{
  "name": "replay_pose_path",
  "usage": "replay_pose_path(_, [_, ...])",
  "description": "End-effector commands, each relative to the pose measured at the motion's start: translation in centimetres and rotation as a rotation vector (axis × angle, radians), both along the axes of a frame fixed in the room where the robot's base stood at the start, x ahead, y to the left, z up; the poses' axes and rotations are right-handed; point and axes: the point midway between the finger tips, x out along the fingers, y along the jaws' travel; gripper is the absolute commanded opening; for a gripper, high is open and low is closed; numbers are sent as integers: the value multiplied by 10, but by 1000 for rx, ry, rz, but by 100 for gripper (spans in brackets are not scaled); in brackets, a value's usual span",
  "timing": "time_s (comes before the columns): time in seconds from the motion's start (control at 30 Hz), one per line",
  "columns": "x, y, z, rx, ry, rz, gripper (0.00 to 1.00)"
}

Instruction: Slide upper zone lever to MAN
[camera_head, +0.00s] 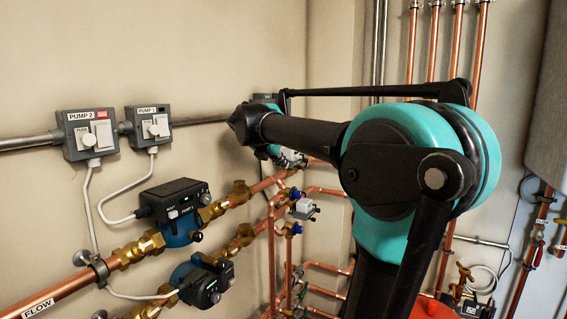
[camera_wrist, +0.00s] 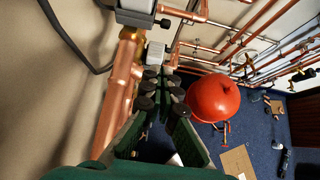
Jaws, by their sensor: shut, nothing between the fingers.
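My gripper (camera_wrist: 160,76) is shut and empty, its dark green fingers reaching up the middle of the wrist view. A grey zone valve box (camera_wrist: 136,12) is cut off by the top edge there, with a small dark-tipped lever (camera_wrist: 164,22) at its right side. The fingertips are below this lever in the picture, apart from it. A second pale box (camera_wrist: 155,52) shows just beyond the fingertips; I cannot tell whether they touch it. In the head view the upper zone valve (camera_head: 292,157) is partly hidden by my arm, and the lower one (camera_head: 304,208) is in clear sight. The lever's markings are unreadable.
Copper pipes (camera_wrist: 120,85) run close along the left of the fingers. A red round vessel (camera_wrist: 214,98) stands to their right. Two pumps (camera_head: 180,205) (camera_head: 203,283) and switch boxes marked PUMP 2 (camera_head: 88,135) and PUMP 1 (camera_head: 149,127) are left of my arm.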

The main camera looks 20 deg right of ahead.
Motion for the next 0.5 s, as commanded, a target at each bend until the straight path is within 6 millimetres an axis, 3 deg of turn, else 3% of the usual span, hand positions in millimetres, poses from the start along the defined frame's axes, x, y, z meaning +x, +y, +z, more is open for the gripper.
replay_pose_path(0.37, [40, -42, -47, 0, 0, -4, 0])
replay_pose_path(0.5, [55, -56, -42, 1, 0, -2, 0])
